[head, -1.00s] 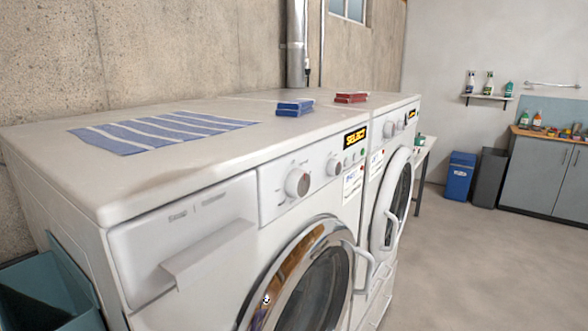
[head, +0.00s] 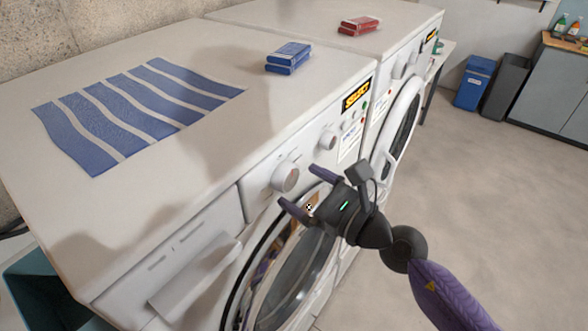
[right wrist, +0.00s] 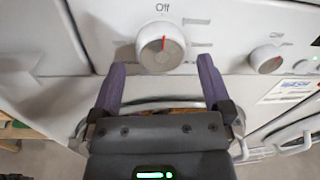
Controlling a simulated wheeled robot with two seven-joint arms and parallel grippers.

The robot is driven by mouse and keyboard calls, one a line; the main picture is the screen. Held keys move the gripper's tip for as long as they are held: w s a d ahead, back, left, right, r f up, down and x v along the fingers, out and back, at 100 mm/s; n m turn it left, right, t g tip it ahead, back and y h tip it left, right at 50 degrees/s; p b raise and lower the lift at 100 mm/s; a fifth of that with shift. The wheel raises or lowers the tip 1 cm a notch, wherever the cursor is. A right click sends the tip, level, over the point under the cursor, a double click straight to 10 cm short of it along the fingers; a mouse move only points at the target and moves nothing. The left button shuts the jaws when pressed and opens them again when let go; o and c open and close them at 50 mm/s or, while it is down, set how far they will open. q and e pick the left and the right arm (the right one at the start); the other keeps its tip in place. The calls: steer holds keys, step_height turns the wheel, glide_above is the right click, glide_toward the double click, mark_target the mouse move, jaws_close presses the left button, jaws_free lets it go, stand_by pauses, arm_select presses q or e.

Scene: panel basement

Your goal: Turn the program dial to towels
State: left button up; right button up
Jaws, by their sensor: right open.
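The large program dial (head: 285,177) is a round white knob on the front panel of the nearer washing machine (head: 203,291). In the right wrist view the dial (right wrist: 161,46) has a red pointer line aimed up at the word "Off". Other labels around it are too small to read. My right gripper (head: 301,188) is open and empty in front of the dial. In the right wrist view its purple fingers (right wrist: 160,78) stand apart, below and to either side of the dial, with no contact visible. My left gripper is out of view.
A smaller knob (head: 327,140) sits right of the dial, near a lit "SELECT" display (head: 357,94). Below is the round door (head: 300,271). A striped cloth (head: 135,112) and blue boxes (head: 288,57) lie on top. A second machine with red boxes (head: 360,25) stands beyond.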

steer(key=shift+x, duration=1.1)
steer(key=c, duration=1.1)
